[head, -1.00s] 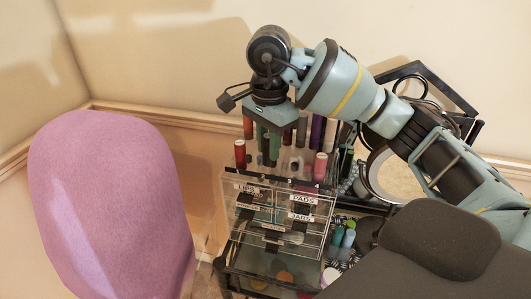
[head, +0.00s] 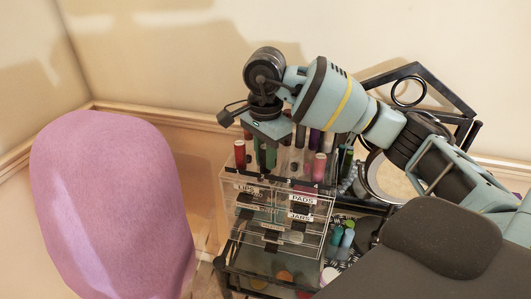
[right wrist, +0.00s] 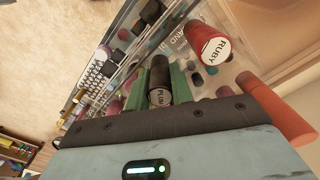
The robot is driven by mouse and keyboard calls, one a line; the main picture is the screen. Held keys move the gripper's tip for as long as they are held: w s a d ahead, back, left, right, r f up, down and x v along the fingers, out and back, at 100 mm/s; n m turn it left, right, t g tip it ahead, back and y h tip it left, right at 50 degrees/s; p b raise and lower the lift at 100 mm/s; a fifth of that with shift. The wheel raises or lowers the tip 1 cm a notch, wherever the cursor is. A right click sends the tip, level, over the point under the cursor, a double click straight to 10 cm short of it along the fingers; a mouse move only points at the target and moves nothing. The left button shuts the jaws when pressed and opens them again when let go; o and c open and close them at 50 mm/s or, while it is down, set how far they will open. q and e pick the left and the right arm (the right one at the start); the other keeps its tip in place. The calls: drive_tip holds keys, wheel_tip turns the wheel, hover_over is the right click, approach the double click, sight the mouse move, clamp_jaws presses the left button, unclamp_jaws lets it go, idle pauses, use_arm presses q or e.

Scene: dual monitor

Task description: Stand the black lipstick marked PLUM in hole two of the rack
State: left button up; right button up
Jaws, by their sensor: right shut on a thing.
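My right gripper (head: 266,157) is over the front part of the clear rack top, its green fingers pointing down. In the right wrist view the fingers (right wrist: 161,85) are shut on the black lipstick marked PLUM (right wrist: 159,97), one on each side. Its far end points toward the rack. The rack (head: 302,179) is the clear top of a drawer unit with lipsticks standing in it. I cannot tell whether the black lipstick's lower end is inside a hole; the fingers hide it in the head view. The hole numbers cannot be read. My left gripper is not in view.
A red lipstick marked RUBY (right wrist: 210,44) stands close beside the gripper. A red one (head: 239,154) and a pink-red one (head: 319,168) stand at the rack's front corners. Taller lipsticks stand behind. A round mirror (head: 392,178) is to the right, a pink chair back (head: 110,200) to the left.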

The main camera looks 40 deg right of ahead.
drive_tip(key=shift+f, duration=0.2)
drive_tip(key=o, duration=0.9)
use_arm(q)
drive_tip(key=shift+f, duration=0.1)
use_arm(e)
drive_tip(key=shift+o, duration=0.2)
drive_tip(key=shift+r, duration=0.15)
wheel_tip(320, 180, up, 11)
drive_tip(key=shift+p, duration=0.65)
drive_tip(key=shift+r, duration=0.6)
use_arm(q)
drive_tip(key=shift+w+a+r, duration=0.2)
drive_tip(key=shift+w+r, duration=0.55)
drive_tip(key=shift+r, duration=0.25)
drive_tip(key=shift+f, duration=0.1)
